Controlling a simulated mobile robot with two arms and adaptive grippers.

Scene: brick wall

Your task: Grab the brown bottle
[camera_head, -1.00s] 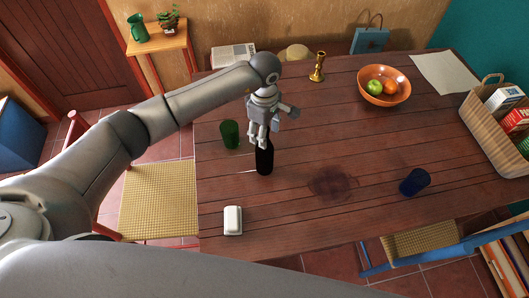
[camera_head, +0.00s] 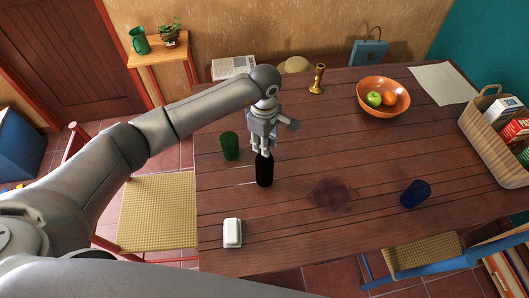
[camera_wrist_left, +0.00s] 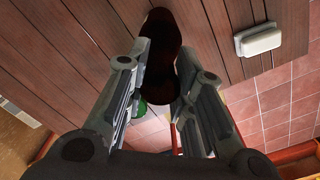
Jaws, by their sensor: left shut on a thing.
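The dark brown bottle (camera_head: 264,171) stands upright on the wooden table (camera_head: 310,235), left of the table's middle. My left gripper (camera_head: 262,150) reaches down from above and is shut on the upper part of the bottle. The left wrist view shows the dark bottle (camera_wrist_left: 160,60) between the two fingers of my left gripper (camera_wrist_left: 162,85). The top of the bottle is hidden by the fingers in the head view. My right gripper is not in view.
A green cup (camera_head: 230,145) stands close left of the bottle. A white butter dish (camera_head: 232,233) lies in front, and a blue cup (camera_head: 415,194) stands right. An orange fruit bowl (camera_head: 383,98), a brass candlestick (camera_head: 317,79) and a basket (camera_head: 492,140) are farther off. The table's middle is free.

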